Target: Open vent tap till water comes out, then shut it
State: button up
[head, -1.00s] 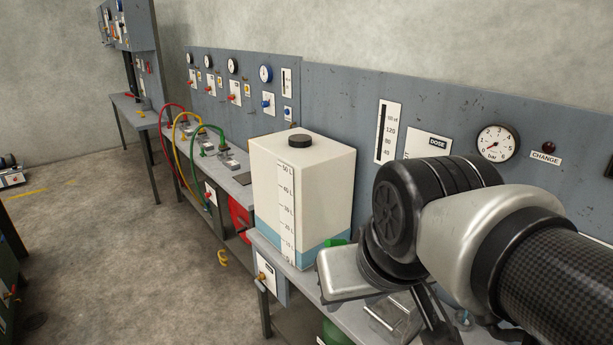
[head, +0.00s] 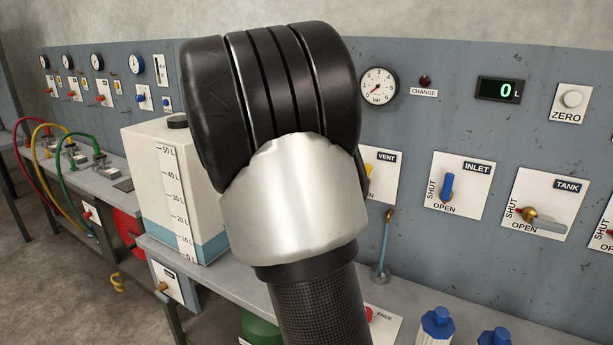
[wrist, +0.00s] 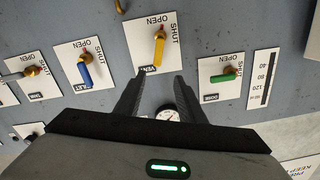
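The vent tap's yellow lever (wrist: 159,52) sits on a white plate in the wrist view, which looks upside down. It lies parallel to the word SHUT. In the head view only an edge of the yellow lever (head: 368,173) shows beside the VENT label; my arm hides the rest. My gripper (wrist: 160,76) is open, its fingertips to either side of the lever's free end, with nothing visibly held. I cannot tell whether they touch it.
The inlet tap's blue lever (wrist: 84,71) and the dose tap's green lever (wrist: 226,78) flank the vent. The tank tap's grey lever (head: 548,225) is farther right. The display (head: 499,90) reads 0 L. A white water tank (head: 150,185) stands on the bench at left.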

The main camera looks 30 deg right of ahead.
aim_at(366, 170)
jog(key=x, duration=1.7)
jog(key=shift+s+d+r, duration=0.2)
jog(key=shift+d+r, duration=0.05)
jog(key=shift+d, duration=0.1)
jog(key=shift+c, duration=0.2)
grip_shut()
